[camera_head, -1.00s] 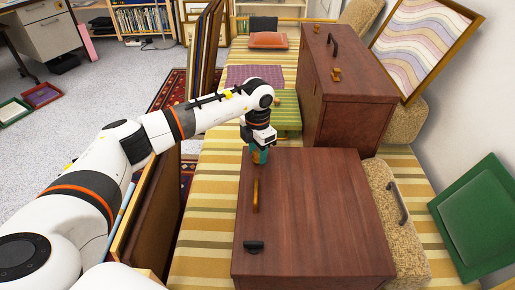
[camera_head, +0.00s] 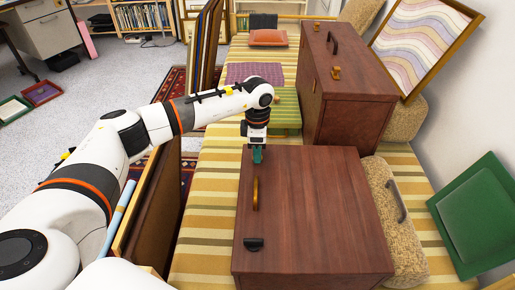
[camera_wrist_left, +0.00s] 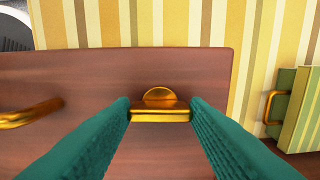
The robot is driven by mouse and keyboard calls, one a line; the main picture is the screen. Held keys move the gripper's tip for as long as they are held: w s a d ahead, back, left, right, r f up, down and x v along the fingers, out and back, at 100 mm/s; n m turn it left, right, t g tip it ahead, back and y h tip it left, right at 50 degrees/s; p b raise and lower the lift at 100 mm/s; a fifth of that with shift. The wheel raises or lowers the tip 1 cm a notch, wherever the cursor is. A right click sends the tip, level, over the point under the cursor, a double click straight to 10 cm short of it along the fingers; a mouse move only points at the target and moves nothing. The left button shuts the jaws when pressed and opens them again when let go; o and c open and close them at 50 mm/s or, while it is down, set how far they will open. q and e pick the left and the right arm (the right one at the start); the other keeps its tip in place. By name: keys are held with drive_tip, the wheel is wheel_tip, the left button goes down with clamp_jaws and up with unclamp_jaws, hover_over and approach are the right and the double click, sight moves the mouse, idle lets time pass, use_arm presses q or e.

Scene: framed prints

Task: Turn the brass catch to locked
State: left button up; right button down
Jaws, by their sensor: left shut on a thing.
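The brass catch (camera_wrist_left: 160,112) is in the left wrist view, on the edge of the near brown wooden case (camera_head: 312,215). It has a flat bar with a half-round piece behind it. My left gripper (camera_head: 258,156) points down at the case's far left corner. Its two teal fingers (camera_wrist_left: 160,108) are shut on the ends of the bar. In the head view the fingers hide the catch. A brass handle (camera_head: 256,193) and a dark catch (camera_head: 253,243) are on the same case, nearer to me. My right gripper is not in view.
A second brown case (camera_head: 345,85) stands behind, with a dark handle and brass catches. A beige woven case (camera_head: 393,215) lies close on the right. A green frame (camera_head: 478,215) leans at the far right. Stacked frames (camera_head: 155,205) stand left of the striped cloth (camera_head: 205,225).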

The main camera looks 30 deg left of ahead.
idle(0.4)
use_arm(q)
drive_tip(key=o, duration=1)
wheel_tip(320, 180, up, 4)
drive_tip(key=shift+w+r+p, duration=0.1)
drive_tip(key=shift+r+p, duration=0.05)
drive_tip(key=shift+p, duration=0.35)
wheel_tip(320, 180, up, 8)
drive_tip(key=shift+f+p, duration=0.15)
drive_tip(key=shift+p, duration=0.45)
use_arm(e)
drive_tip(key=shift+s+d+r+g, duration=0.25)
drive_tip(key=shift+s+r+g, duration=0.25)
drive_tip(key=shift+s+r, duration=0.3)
